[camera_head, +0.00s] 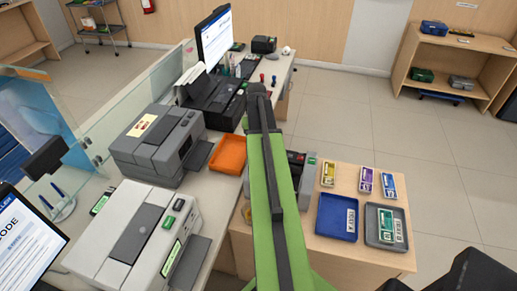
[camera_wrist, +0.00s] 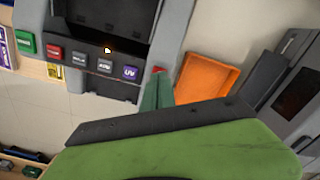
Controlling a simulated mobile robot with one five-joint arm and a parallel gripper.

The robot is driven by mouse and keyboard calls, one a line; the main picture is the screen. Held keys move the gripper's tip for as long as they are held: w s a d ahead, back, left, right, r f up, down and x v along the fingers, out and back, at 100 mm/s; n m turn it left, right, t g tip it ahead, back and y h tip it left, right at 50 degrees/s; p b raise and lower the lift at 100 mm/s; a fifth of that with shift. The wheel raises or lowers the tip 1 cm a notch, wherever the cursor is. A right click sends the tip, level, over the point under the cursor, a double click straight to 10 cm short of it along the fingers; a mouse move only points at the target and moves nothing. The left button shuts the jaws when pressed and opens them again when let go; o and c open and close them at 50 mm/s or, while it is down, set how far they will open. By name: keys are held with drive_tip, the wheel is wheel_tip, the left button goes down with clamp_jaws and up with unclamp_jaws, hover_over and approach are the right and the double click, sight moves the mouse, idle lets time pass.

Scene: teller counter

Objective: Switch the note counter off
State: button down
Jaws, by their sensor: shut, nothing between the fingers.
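The note counter (camera_wrist: 172,40) is a grey machine with a dark recess and a row of buttons, green, red, grey and purple, the purple one marked UV. It fills the upper left of the wrist view. In the head view a grey machine (camera_head: 309,181) shows partly behind my green arm. My gripper (camera_wrist: 158,78) is shut and empty, its green fingertips by the machine's lower right corner. A small red part (camera_wrist: 158,69) shows right at the tips; I cannot tell whether they touch it. In the head view my arm hides the gripper.
An orange tray (camera_head: 228,154) lies left of my arm, beside a dark grey machine (camera_head: 158,143). A light grey machine (camera_head: 132,240) stands nearer. On the right desk are a blue tray (camera_head: 337,217), a grey tray (camera_head: 386,226) and several note bundles. Floor beyond is clear.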

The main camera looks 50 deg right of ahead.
drive_tip(key=shift+f+b, duration=0.9)
idle(0.8)
drive_tip(key=shift+r, duration=0.15)
wheel_tip(320, 180, up, 7)
drive_tip(key=p, duration=0.7)
